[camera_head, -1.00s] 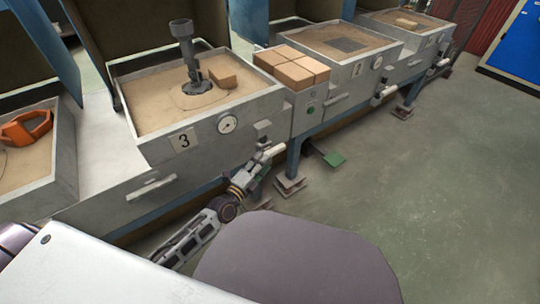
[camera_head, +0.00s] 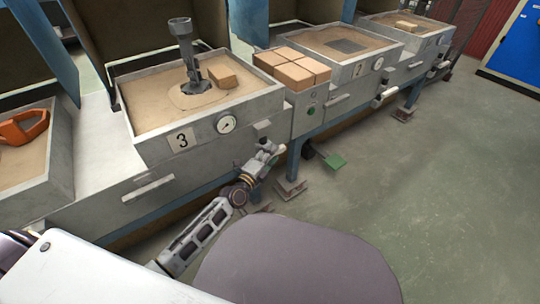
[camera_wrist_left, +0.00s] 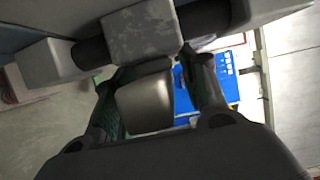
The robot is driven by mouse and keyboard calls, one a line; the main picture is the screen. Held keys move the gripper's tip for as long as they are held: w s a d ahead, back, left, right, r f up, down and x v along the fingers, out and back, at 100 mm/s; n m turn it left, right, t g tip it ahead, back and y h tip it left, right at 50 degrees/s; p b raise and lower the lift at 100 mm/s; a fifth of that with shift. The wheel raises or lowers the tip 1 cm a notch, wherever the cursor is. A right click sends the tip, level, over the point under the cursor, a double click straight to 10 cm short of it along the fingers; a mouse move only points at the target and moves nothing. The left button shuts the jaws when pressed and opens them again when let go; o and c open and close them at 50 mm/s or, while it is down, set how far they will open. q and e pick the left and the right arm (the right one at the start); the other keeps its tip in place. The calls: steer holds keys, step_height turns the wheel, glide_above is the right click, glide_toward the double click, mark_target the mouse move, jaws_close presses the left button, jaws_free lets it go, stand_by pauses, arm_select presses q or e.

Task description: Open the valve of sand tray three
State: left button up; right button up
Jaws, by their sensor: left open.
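Sand tray three (camera_head: 152,152) is a grey metal box with a "3" plate (camera_head: 181,140), a round gauge (camera_head: 226,124) and sand inside. Its valve (camera_head: 262,126) sits on the front face below and right of the gauge. The pale valve handle (camera_head: 281,149) shows partly beside my left gripper (camera_head: 265,155), which is at the valve. In the left wrist view, a grey handle-like piece (camera_wrist_left: 145,105) lies between the two spread fingers of the left gripper (camera_wrist_left: 156,70). The grey valve block (camera_wrist_left: 145,30) is beyond it. Contact cannot be told. My right gripper is not in view.
Sand tray two (camera_head: 335,68) stands to the right, with tan blocks (camera_head: 292,68) on the ledge between the trays. Open floor (camera_head: 420,190) lies at right.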

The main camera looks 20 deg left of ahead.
arm_select(q)
jaws_close()
stand_by(0.6)
